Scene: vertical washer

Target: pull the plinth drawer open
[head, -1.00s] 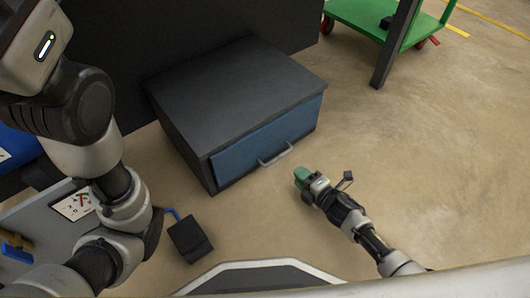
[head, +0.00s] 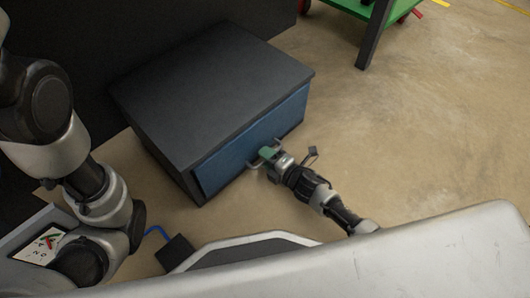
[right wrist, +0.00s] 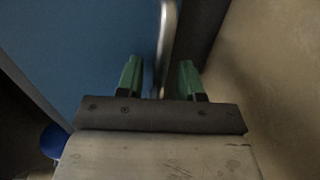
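The plinth drawer has a blue front (head: 222,162) set in a dark grey plinth (head: 210,85); its front looks flush with the plinth. A silver bar handle (head: 252,165) is on the front, partly hidden by my right gripper (head: 267,153). In the right wrist view, the two green fingers of the right gripper (right wrist: 159,77) stand apart. The handle bar (right wrist: 166,40) runs between them, with gaps visible on both sides. My left arm hangs at the left of the head view; its gripper is not visible.
A green cart (head: 368,10) stands at the top right, with a dark leg reaching the floor. A small black box (head: 174,252) with a blue cable is at the lower left. The floor in front and right of the drawer is clear.

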